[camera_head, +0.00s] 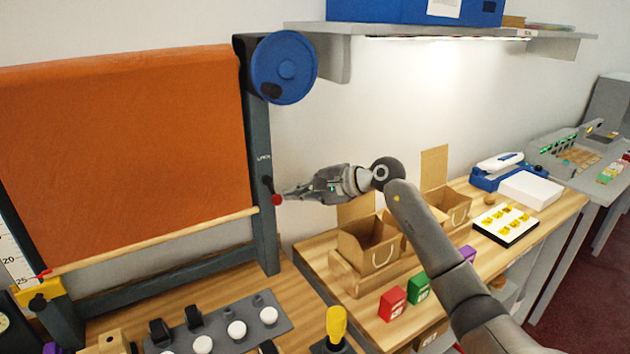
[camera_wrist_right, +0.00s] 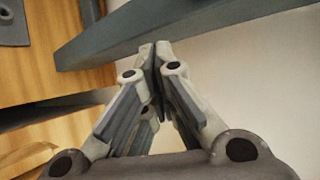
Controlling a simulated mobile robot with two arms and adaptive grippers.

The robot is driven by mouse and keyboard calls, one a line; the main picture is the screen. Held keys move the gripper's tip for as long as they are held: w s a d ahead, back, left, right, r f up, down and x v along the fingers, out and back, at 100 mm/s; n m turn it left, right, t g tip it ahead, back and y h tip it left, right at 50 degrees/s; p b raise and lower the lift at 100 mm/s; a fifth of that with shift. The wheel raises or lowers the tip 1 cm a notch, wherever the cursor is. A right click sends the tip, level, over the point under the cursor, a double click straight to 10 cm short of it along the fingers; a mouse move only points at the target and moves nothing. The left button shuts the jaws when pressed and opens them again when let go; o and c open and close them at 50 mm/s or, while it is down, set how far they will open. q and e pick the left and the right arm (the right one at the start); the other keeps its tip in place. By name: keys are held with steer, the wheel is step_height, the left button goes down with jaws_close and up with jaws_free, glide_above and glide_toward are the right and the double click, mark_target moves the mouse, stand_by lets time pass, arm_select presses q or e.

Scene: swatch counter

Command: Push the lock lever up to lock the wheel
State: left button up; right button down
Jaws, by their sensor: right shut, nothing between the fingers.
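The blue wheel (camera_head: 284,67) sits at the top of the dark post (camera_head: 261,150) beside the orange fabric. The lock lever (camera_head: 276,199), dark with a red knob, is lower on that post under a small label, with its knob end hanging low. My right gripper (camera_head: 287,194) is shut and empty, its tips pointing left right beside the red knob; whether they touch I cannot tell. In the right wrist view the closed fingertips (camera_wrist_right: 154,50) are in front of the grey post (camera_wrist_right: 190,24); the lever is not seen there. My left gripper is not in view.
The orange fabric (camera_head: 120,145) hangs left of the post. A grey panel with knobs (camera_head: 218,322) and a yellow-handled stick (camera_head: 336,322) are at the front.

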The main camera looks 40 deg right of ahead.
mark_target(272, 191)
steer(key=s+a+p, duration=0.1)
steer(key=s+a+r+p, duration=0.1)
steer(key=shift+s+a+r, duration=0.15)
steer(key=shift+s+a, duration=0.05)
steer(key=shift+a, duration=0.2)
steer(key=shift+s+r+g, duration=0.15)
steer(key=shift+r+g, duration=0.15)
steer(key=shift+g, duration=0.1)
stand_by(0.5)
